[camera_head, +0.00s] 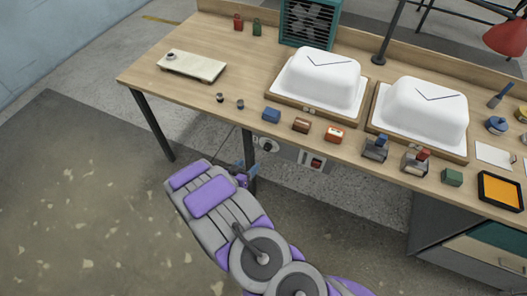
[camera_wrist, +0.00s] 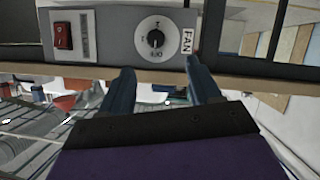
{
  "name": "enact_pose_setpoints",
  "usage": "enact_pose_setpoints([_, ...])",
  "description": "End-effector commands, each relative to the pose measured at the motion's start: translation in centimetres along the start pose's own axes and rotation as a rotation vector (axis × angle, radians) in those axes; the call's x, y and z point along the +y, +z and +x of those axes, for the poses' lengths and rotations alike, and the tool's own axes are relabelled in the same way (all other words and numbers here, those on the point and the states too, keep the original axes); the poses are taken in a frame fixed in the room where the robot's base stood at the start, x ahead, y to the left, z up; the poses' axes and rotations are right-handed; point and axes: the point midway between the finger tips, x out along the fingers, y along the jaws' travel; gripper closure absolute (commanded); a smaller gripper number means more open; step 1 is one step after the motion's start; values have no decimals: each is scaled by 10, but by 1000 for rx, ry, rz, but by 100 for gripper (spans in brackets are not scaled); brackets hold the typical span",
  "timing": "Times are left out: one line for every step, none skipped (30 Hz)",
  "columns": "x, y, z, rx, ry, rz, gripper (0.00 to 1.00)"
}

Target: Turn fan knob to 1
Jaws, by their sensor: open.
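The fan knob (camera_wrist: 155,39) is a small black knob on a round white dial, beside a white label reading FAN (camera_wrist: 187,41) in the wrist view. The marks are small, and I cannot tell exactly which one the knob points to. The knob and dial also show under the table's front edge in the head view (camera_head: 266,146). My gripper (camera_wrist: 160,72) is open and empty, its two blue fingers pointing at the panel and spread to either side below the dial in the picture. It also shows near the knob in the head view (camera_head: 249,168). No finger visibly touches the knob.
The grey control panel (camera_wrist: 105,45) also carries a red rocker switch (camera_wrist: 63,36). A table leg (camera_head: 250,150) stands close to my gripper. The wooden table (camera_head: 190,98) holds white tub shells (camera_head: 318,82), several small blocks and a fan (camera_head: 309,22). The floor in front is clear.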

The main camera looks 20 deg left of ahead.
Motion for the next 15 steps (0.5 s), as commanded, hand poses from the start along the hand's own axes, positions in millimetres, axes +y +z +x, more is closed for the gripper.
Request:
enact_pose_setpoints([2,2,13,-1,4,5,37])
enact_pose_setpoints([3,1,19,-1,4,6,37])
enact_pose_setpoints([4,1,26,0,3,7,37])
enact_pose_setpoints([5,0,32,-1,3,8,37])
enact_pose_setpoints([6,0,38,0,2,9,37])
enact_pose_setpoints([6,0,46,0,2,9,37])
enact_pose_setpoints([7,0,52,0,2,8,37])
enact_pose_setpoints([7,0,58,0,2,8,37])
enact_pose_setpoints([7,0,65,0,2,8,37])
enact_pose_setpoints([6,0,72,0,2,8,37])
enact_pose_setpoints([6,0,78,1,2,6,37])
enact_pose_setpoints([5,1,85,1,2,6,37])
enact_pose_setpoints([4,1,91,0,2,7,37])
enact_pose_setpoints([3,2,96,0,3,5,37])
enact_pose_setpoints([3,2,103,-1,3,2,37])
